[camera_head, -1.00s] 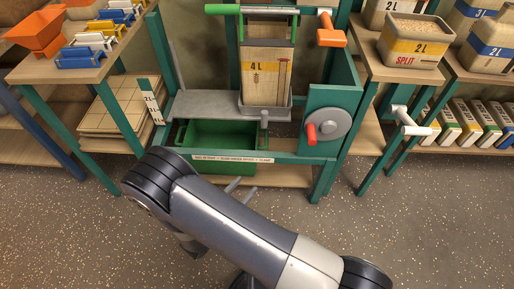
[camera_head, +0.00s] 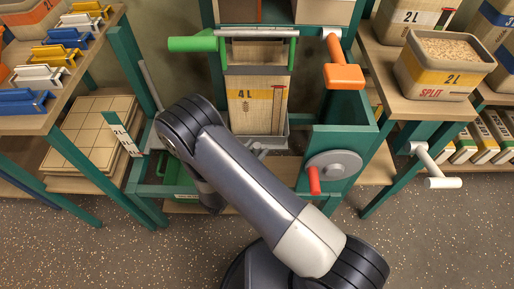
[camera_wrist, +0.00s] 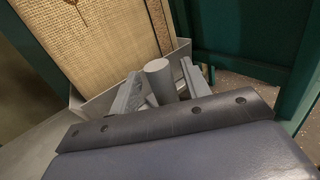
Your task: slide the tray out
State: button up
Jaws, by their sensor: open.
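The grey tray (camera_head: 283,140) sits in the green elevator frame under the 4L bin (camera_head: 257,100). Its rim (camera_wrist: 182,52) also shows in the wrist view, beside the woven side of the bin (camera_wrist: 95,40). A round grey knob (camera_wrist: 158,69) stands upright at the tray's front. My gripper (camera_wrist: 161,90) is open, with one finger on each side of the knob. I cannot tell whether either finger touches it. In the head view my gripper (camera_head: 256,149) is small at the tray's front, and my arm hides part of the shelf.
An orange handle (camera_head: 344,76) and a grey wheel with a red grip (camera_head: 314,181) are right of the tray. A green handle (camera_head: 192,44) is at upper left. Side shelves hold other containers.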

jog(key=shift+w+d, duration=0.4)
jog(key=shift+w, duration=0.2)
jog(key=shift+c, duration=0.4)
grip_shut()
